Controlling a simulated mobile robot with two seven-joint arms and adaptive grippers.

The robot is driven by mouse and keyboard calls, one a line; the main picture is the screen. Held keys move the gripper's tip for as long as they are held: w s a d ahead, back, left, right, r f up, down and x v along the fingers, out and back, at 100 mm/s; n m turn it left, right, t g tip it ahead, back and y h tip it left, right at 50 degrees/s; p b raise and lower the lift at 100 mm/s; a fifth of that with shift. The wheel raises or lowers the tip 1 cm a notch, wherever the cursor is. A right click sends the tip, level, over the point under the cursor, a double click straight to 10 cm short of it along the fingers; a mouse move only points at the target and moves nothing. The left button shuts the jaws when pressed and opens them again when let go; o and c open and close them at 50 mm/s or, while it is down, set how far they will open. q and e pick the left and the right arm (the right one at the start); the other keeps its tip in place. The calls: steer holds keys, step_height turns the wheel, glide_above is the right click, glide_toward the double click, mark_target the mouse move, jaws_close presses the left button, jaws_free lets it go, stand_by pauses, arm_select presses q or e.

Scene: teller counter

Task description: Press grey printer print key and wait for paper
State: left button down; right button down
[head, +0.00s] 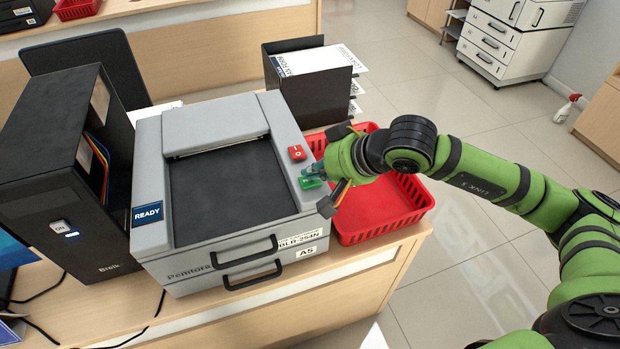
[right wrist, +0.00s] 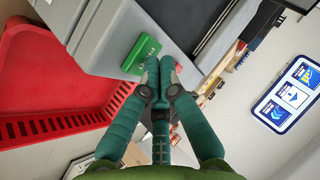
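The grey printer (head: 225,185) stands on the counter with a blue READY label on its front left corner. Its top tray is dark and bare. The green print key (head: 312,182) is on the printer's right edge, in front of a red key (head: 297,153). My right gripper (head: 318,170) is at the green key, fingertips together. In the right wrist view the green key (right wrist: 141,54) is just beyond the shut fingertips (right wrist: 160,66); I cannot tell if they touch it. My left gripper is not in view.
A red basket (head: 385,209) stands right of the printer, under my right arm. A black computer tower (head: 60,180) stands close on the left. A dark paper holder (head: 310,82) is behind. Cables lie at the front left.

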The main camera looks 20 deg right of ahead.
mark_target(314, 181)
steer(key=shift+f+b, duration=0.25)
steer(key=shift+b, duration=0.05)
steer(key=shift+r, duration=0.15)
stand_by(0.5)
steer(key=shift+r, duration=0.75)
steer(key=shift+r, duration=0.1)
steer(key=shift+r+p, duration=1.25)
steer(key=shift+r, duration=1.2)
